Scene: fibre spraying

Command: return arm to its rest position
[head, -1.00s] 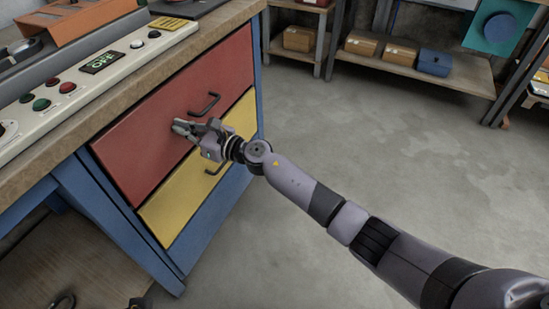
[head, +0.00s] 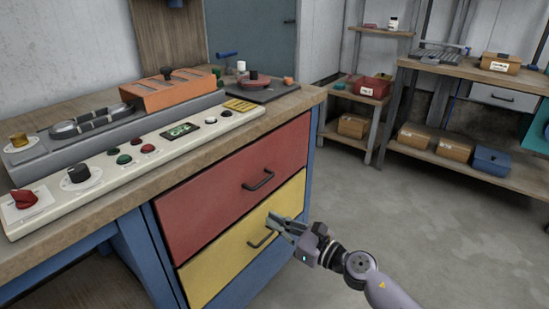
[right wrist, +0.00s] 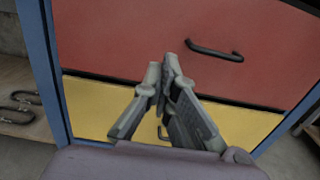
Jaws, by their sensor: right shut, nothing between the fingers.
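My right gripper (head: 283,224) is in front of the workbench's drawers in the head view. Its fingers overlap the yellow drawer (head: 222,262) near that drawer's dark handle (head: 262,240). In the right wrist view the gripper (right wrist: 166,70) has its fingertips together with nothing held. They point toward the red drawer (right wrist: 120,40), whose handle (right wrist: 215,50) is up and to the right of the tips. Both drawers are shut. My right arm comes in from the lower right. My left gripper is not in view.
The workbench top carries a control panel (head: 105,175) with buttons and knobs, and an orange block (head: 172,92). Shelves with cardboard boxes (head: 452,144) and a blue box (head: 492,161) stand at the back right. The grey floor (head: 430,225) between is clear.

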